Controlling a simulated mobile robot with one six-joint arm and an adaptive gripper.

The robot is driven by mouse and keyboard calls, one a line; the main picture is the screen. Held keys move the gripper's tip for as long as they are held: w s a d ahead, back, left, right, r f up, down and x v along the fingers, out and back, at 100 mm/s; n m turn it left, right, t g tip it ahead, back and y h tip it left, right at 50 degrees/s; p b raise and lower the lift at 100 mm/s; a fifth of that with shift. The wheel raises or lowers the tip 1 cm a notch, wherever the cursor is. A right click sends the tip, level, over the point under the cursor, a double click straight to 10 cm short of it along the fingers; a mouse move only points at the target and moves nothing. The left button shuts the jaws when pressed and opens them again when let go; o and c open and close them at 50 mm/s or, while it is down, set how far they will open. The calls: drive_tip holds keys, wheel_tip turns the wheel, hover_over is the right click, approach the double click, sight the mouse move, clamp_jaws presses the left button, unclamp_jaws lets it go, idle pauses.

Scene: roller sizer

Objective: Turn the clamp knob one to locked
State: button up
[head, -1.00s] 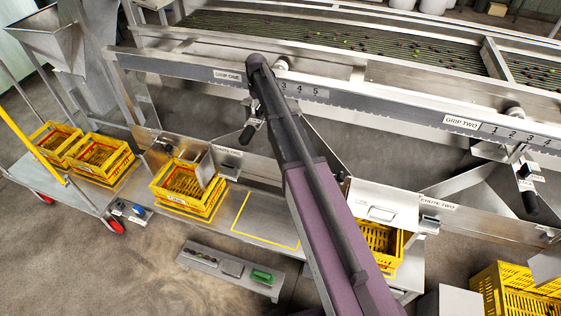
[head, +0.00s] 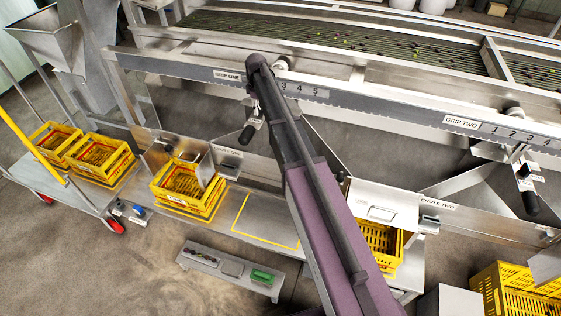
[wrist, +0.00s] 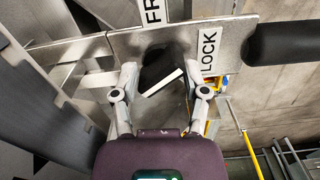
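In the wrist view the clamp knob one (wrist: 157,70) is black with a white bar on it. It sits on a metal plate (wrist: 235,43) below a partly cut-off "FR" label (wrist: 153,12) and left of a "LOCK" label (wrist: 208,50). The white bar lies slanted, its upper right end toward the LOCK side. My gripper (wrist: 161,68) is open, one finger on each side of the knob. I cannot tell whether the fingers touch it. In the head view my arm covers the gripper and the knob, just right of the "GRIP ONE" label (head: 228,76).
A thick black handle (wrist: 290,41) sticks out right of the plate; it hangs below the rail in the head view (head: 248,131). The numbered rail (head: 400,108) runs across. Yellow crates (head: 190,187) stand below. A second clamp handle (head: 529,199) hangs at right.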

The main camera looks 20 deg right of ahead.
sight(259, 106)
drive_tip(key=shift+n, duration=0.4)
drive_tip(key=shift+r+p, duration=0.35)
wheel_tip(259, 106, up, 13)
drive_tip(key=p, duration=1.3)
drive_tip(key=s+f+m+b, duration=0.3)
drive_tip(key=s, duration=0.7)
drive_tip(key=s+f+m+b, duration=0.3)
drive_tip(key=s+f+b, duration=0.1)
drive_tip(key=s, duration=0.7)
drive_tip(key=s+f+m+b, duration=0.3)
drive_tip(key=s+m+b, duration=0.1)
drive_tip(key=s, duration=0.7)
drive_tip(key=shift+f, duration=0.4)
drive_tip(key=s+m, duration=0.1)
drive_tip(key=s, duration=0.2)
drive_tip(key=shift+s, duration=0.1)
